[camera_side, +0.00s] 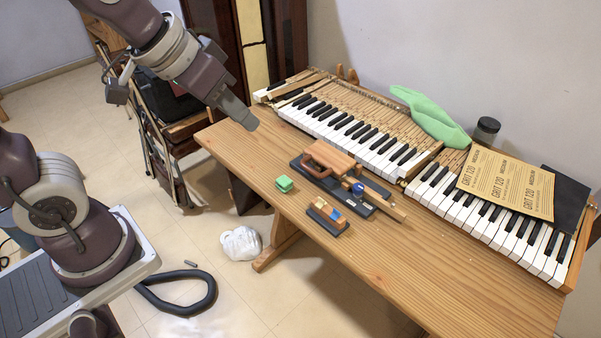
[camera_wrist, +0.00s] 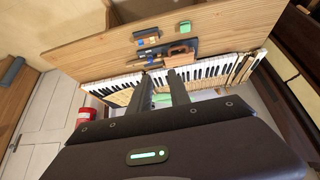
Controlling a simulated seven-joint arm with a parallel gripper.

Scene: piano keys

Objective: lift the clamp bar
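A dark fixture (camera_side: 352,197) lies on the wooden table in front of the piano keys. On it are a brown wooden block with a handle (camera_side: 328,158), a blue knob (camera_side: 357,188) and a light wooden bar (camera_side: 383,205) reaching out to the right. I cannot tell for certain which wooden piece is the clamp bar. The fixture also shows in the wrist view (camera_wrist: 154,54), beyond my fingers. My gripper (camera_side: 251,123) is above the table's left end, well apart from the fixture. In the wrist view its two fingers (camera_wrist: 159,73) stand apart with nothing between them.
A green block (camera_side: 284,183) and a small dark holder with coloured blocks (camera_side: 327,216) sit near the table's front edge. Piano keyboards (camera_side: 350,130) line the back, with sandpaper (camera_side: 507,183), a green cloth (camera_side: 430,115) and a dark jar (camera_side: 486,131). The right front tabletop is clear.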

